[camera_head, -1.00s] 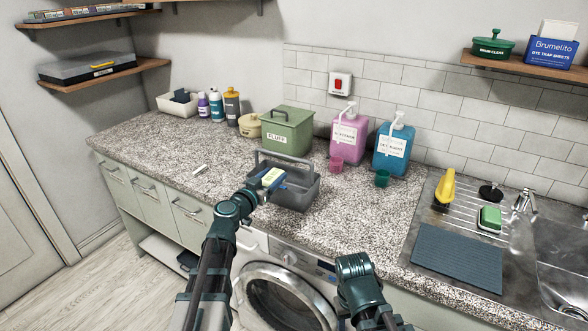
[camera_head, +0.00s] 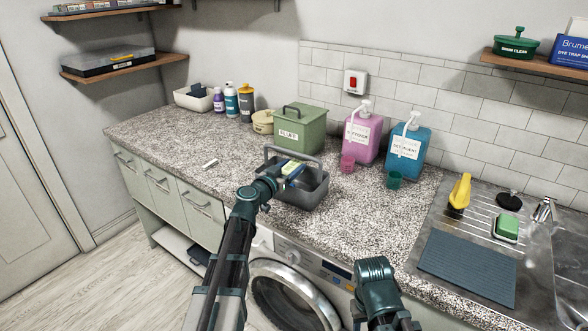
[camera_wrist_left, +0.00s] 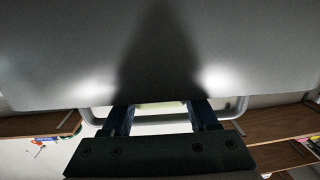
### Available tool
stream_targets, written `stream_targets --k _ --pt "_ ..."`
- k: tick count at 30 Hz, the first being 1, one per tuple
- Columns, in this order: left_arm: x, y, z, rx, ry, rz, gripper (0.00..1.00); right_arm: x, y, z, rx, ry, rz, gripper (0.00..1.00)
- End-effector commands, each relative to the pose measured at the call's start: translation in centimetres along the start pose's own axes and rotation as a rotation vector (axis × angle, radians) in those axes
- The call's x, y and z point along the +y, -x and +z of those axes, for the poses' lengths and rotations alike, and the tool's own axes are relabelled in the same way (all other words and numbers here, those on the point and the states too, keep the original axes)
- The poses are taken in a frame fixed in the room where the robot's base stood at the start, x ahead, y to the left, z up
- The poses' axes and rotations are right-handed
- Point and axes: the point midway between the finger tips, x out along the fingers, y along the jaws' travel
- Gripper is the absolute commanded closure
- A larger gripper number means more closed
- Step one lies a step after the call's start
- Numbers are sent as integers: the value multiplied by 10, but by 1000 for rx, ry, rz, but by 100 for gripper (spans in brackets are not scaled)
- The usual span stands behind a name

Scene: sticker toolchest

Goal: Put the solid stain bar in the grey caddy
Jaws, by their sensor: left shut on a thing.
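The grey caddy (camera_head: 303,195) stands on the speckled counter near its front edge, with its handle raised. My left gripper (camera_head: 287,174) is at the caddy, by the handle, shut on the solid stain bar (camera_head: 294,167), a small block with pale yellow and blue. The bar shows over the caddy's opening; whether it touches the caddy cannot be told. In the left wrist view a pale strip (camera_wrist_left: 160,108) shows between the fingers, and a broad grey surface fills the top. My right arm is low in the head view; its fingertips are not visible.
The green FLUFF box (camera_head: 300,130) stands behind the caddy. The pink jug (camera_head: 361,137) and blue jug (camera_head: 408,153) stand to its right, with a pink cup (camera_head: 347,163) and green cup (camera_head: 394,180) in front. The counter left of the caddy is mostly clear.

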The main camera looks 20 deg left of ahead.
Motion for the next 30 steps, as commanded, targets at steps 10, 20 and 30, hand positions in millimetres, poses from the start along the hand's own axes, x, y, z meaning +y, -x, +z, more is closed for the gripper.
stream_targets --k 10,20,30 --pt "0 -1 9 0 0 1 100 -1 -9 -1 0 0 0 50" --pt "0 -1 12 0 0 1 26 -1 -12 -1 0 0 0 50" --pt "0 -1 12 0 0 1 10 -1 -11 -1 0 0 0 50"
